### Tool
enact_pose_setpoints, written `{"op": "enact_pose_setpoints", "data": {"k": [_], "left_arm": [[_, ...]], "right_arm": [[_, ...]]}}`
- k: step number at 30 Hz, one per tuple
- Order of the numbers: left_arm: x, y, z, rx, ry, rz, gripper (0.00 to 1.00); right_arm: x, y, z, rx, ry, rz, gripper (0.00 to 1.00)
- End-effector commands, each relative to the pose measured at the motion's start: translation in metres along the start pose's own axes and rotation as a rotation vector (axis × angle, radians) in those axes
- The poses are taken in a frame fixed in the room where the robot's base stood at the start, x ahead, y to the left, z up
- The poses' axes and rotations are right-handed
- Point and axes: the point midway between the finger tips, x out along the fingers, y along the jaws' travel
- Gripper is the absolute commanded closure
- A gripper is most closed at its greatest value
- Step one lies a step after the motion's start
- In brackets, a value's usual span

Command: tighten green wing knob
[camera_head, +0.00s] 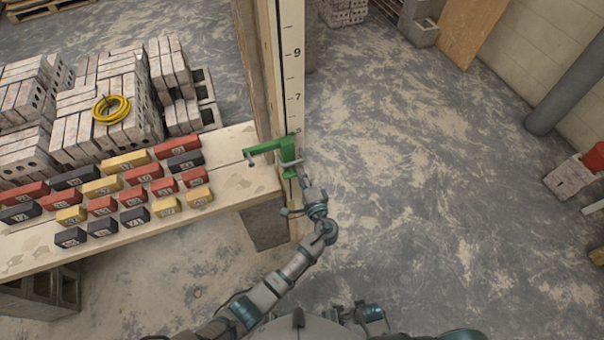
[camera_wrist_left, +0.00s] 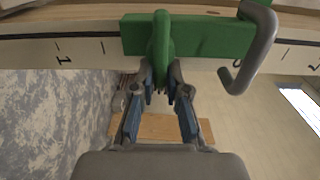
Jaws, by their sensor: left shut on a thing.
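A green bracket (camera_head: 284,150) sits on the tall post with a number scale (camera_head: 291,60), its green arm reaching left over the plank. In the left wrist view the green wing knob (camera_wrist_left: 160,38) stands in front of the green bracket body (camera_wrist_left: 225,38). A bent grey rod (camera_wrist_left: 258,50) hangs from the bracket at the right. My left gripper (camera_head: 297,183) is beside the bracket. In the left wrist view my left gripper (camera_wrist_left: 161,88) is shut on the lower end of the wing knob. The fingertips partly hide that end. My right gripper does not show.
A wooden plank (camera_head: 235,170) holds rows of red, yellow and dark numbered blocks (camera_head: 110,190). Stacked grey blocks with a yellow coil (camera_head: 111,110) stand behind it. The concrete floor (camera_head: 430,180) to the right is mostly clear.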

Motion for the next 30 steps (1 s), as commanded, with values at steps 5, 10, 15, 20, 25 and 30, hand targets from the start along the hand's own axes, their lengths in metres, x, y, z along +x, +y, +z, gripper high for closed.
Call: {"op": "enact_pose_setpoints", "data": {"k": [5,10,15,20,25,30], "left_arm": [[0.003,-0.007,0.001,-0.002,-0.005,-0.013,0.74],[0.002,-0.004,0.001,-0.002,-0.005,-0.008,0.61],[0.001,-0.003,0.000,-0.001,-0.003,-0.005,0.61],[-0.014,-0.001,-0.002,-0.001,0.000,-0.003,0.61],[-0.051,0.000,-0.001,-0.001,0.000,-0.002,0.61],[-0.087,0.000,-0.001,-0.001,-0.003,-0.003,0.61]], "right_arm": [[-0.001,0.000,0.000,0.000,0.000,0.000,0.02],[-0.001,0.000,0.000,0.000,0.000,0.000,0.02],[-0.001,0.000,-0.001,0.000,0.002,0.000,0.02],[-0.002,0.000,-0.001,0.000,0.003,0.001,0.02],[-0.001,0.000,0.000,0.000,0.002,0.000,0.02],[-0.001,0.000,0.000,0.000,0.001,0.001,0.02]]}}
